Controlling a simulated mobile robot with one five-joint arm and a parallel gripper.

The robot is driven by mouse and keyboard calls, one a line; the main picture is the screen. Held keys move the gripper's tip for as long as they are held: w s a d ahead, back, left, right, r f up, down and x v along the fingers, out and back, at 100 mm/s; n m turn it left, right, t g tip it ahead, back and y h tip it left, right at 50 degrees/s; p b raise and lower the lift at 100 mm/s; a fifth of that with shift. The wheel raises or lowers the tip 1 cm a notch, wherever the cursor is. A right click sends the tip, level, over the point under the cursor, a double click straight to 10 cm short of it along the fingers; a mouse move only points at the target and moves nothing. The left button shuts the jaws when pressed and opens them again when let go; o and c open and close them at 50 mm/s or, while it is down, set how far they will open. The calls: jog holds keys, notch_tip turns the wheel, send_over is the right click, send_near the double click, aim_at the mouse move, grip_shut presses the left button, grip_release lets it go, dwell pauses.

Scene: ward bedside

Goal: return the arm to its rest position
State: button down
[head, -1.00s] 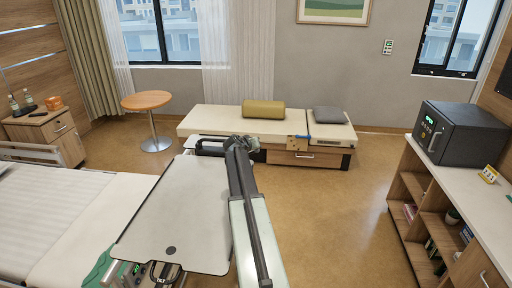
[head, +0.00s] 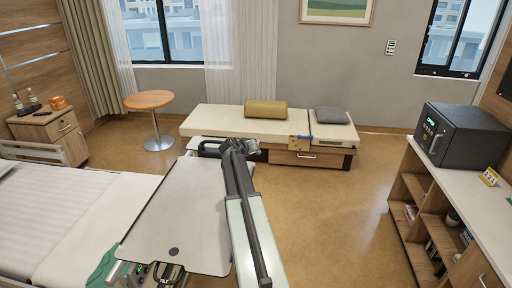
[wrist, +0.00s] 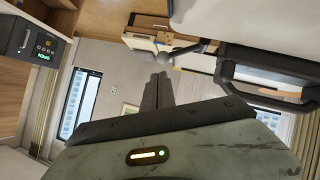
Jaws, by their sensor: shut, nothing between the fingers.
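My arm reaches up from the bottom middle of the head view, and its dark far end shows just in front of the low bench. My gripper (wrist: 157,90) shows in the wrist view as two dark fingers side by side, shut and empty. In the head view its fingers are too small and folded to make out. A pale grey board (head: 180,215) with dark handles lies directly left of my arm. One dark looped handle (wrist: 270,75) shows close to the gripper at the right of the wrist view, apart from the fingers.
A bed (head: 60,215) stands at the left. A cushioned bench (head: 225,120) stands ahead, with a round table (head: 149,101) to its left. A shelf unit (head: 445,170) with a dark safe (head: 460,135) stands at the right. The floor (head: 335,220) between arm and shelf is clear.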

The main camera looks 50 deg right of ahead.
jog(key=p+v, duration=0.1)
jog(key=v, duration=0.4)
jog(key=shift+s+r+p, duration=0.15)
jog(key=shift+s+p, duration=0.05)
jog(key=shift+p, duration=0.2)
